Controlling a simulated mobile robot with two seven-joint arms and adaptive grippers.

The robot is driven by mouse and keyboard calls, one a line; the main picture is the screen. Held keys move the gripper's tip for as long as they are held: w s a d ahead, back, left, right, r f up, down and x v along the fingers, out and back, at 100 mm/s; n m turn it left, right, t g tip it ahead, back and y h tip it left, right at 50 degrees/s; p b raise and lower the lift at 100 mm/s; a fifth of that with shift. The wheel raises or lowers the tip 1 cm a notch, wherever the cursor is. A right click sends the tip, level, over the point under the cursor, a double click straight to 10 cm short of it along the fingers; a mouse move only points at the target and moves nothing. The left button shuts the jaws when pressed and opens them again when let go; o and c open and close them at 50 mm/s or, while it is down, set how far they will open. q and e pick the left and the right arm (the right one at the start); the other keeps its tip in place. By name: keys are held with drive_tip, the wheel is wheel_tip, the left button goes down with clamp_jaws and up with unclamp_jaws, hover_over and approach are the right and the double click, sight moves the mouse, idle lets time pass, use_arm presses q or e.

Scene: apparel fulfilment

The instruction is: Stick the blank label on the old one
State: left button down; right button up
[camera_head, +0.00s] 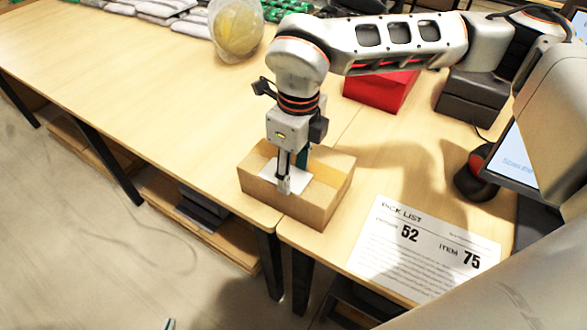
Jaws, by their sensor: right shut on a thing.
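A cardboard box (312,208) stands near the table's front edge. My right gripper (284,188) points straight down over the box, its fingers shut on a white piece that looks like the blank label (300,181). The label lies at or just above the box; I cannot tell whether it touches it. The old label cannot be made out and may be hidden under the white piece or the gripper. Only a small tip of what seems to be my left gripper (168,324) shows at the bottom edge, away from the box.
A pick list sheet (424,250) lies right of the box. Behind are a red box (381,90), a dark box (471,97) and a bagged yellow item (236,29). A monitor (514,160) stands at right. The table (130,90) is clear to the left.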

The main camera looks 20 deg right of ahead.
use_arm(q)
drive_tip(key=shift+r, duration=0.25)
drive_tip(key=shift+s+f, duration=0.25)
drive_tip(key=shift+s, duration=0.2)
use_arm(e)
drive_tip(key=o, duration=0.7)
